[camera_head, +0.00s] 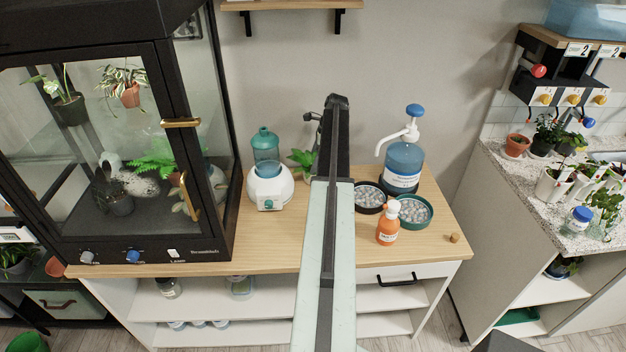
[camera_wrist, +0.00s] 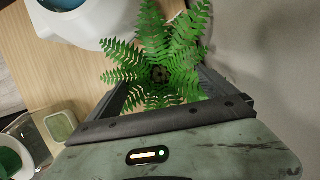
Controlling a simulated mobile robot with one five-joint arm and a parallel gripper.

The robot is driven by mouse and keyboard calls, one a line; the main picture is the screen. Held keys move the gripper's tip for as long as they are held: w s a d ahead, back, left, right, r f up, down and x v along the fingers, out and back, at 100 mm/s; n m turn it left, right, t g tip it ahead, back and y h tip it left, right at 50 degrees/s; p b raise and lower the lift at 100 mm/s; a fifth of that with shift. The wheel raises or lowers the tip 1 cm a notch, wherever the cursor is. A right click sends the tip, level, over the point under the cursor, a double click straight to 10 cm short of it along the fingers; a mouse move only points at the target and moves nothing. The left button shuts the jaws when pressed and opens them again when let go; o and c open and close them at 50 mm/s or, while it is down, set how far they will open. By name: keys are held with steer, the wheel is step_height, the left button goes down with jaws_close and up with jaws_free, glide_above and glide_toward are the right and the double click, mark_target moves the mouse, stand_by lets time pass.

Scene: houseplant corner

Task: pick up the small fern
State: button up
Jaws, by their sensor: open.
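The small fern (camera_wrist: 155,40), with bright green feathery fronds around a dark centre, fills the upper middle of the wrist view. My gripper (camera_wrist: 160,86) is open, its dark jaws on either side of the fern's centre and lower fronds. I cannot tell whether the jaws touch it. The pot is hidden under the fronds. In the head view, green leaves (camera_head: 301,158) show between the white humidifier and my arm, likely the same fern. My arm hides most of the plant and the gripper's jaws there.
The white humidifier (camera_head: 268,188) stands close on the left; it also shows in the wrist view (camera_wrist: 78,22). The glass cabinet (camera_head: 108,150) stands left. The wall is behind.

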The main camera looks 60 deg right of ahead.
steer(key=b+x, duration=0.7)
steer(key=shift+f, duration=0.4)
steer(key=shift+r, duration=0.15)
steer(key=c, duration=1.8)
